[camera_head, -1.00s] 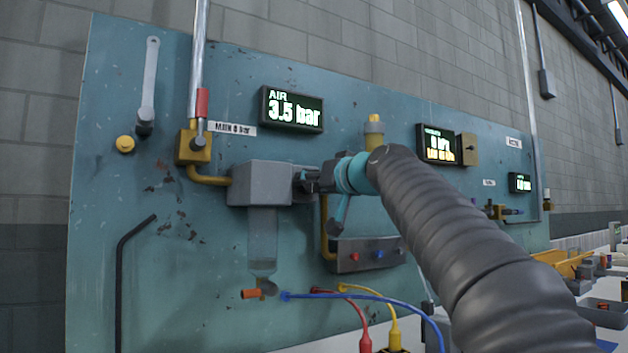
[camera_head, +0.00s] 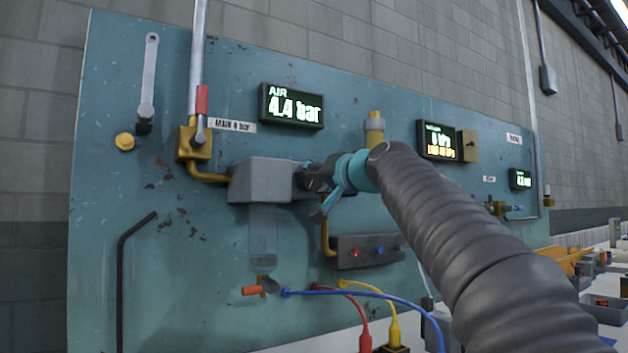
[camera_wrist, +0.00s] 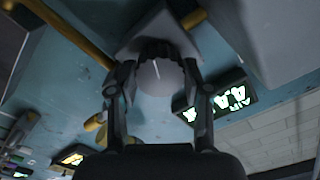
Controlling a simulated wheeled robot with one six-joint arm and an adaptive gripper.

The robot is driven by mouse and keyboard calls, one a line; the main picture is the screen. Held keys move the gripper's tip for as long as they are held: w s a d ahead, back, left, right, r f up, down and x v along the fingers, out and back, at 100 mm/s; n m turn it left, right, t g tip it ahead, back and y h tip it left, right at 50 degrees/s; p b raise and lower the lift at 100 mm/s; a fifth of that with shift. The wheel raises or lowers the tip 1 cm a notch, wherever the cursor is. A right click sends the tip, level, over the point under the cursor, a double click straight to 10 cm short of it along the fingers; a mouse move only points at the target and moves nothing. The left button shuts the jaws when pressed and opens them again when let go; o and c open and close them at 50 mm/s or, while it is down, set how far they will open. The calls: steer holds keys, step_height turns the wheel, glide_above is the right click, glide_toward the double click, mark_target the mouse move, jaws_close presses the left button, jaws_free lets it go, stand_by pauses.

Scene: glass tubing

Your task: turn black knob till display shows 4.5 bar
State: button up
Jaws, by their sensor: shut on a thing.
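The AIR display (camera_head: 291,107) on the teal panel reads 4.4 bar in the head view. It also shows at an angle in the wrist view (camera_wrist: 215,102). The grey regulator block (camera_head: 262,181) sits below it, with a clear bowl underneath. The black knob (camera_wrist: 160,75) shows in the wrist view with a pale face and a thin line on it, against the grey block. My gripper (camera_wrist: 160,88) is shut on the knob, one finger on each side. In the head view my gripper (camera_head: 318,178) and wrist hide most of the knob.
A yellow valve with a red handle (camera_head: 201,103) is left of the block. A box with red and blue buttons (camera_head: 367,251) is just below my wrist. Blue, red and yellow cables (camera_head: 395,322) run below. A second display (camera_head: 437,142) is to the right.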

steer(key=shift+r, duration=0.15)
steer(key=o, duration=1.2)
steer(key=shift+c, duration=0.2)
steer(key=v, duration=1.2)
